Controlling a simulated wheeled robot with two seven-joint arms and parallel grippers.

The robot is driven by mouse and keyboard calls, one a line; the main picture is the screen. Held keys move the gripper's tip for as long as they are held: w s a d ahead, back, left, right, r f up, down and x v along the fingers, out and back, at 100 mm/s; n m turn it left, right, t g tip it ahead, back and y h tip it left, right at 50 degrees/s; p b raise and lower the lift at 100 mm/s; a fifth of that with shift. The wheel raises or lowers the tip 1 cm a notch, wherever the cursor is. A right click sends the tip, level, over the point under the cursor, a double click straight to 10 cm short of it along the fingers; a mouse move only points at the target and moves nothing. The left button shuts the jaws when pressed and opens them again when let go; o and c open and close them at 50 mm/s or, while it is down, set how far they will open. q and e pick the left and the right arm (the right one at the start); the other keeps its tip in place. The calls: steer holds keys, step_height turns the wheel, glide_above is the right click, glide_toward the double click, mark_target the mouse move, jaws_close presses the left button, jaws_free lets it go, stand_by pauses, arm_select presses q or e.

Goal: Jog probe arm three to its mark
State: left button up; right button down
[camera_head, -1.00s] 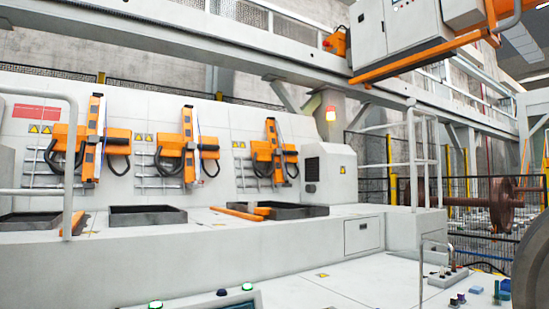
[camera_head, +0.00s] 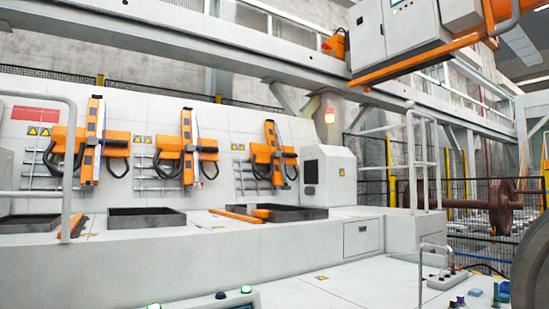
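Three orange probe arms hang on the pale machine wall: a left one (camera_head: 91,145), a middle one (camera_head: 187,150) and a right one (camera_head: 271,155). Which of them counts as arm three is not labelled legibly. Each has an upright orange slide with black cables looped beside it. Below them are dark rectangular openings in the machine bed. No position mark can be made out clearly. A console with lit green buttons (camera_head: 246,290) shows at the bottom edge, partly cut off. Neither of my grippers is in view.
A grey handrail (camera_head: 66,180) stands at the left and another (camera_head: 411,165) at the right. An orange-edged cabinet (camera_head: 400,35) hangs overhead. A small control panel (camera_head: 447,277) sits at lower right. A rusty wheelset (camera_head: 480,194) stands behind a fence.

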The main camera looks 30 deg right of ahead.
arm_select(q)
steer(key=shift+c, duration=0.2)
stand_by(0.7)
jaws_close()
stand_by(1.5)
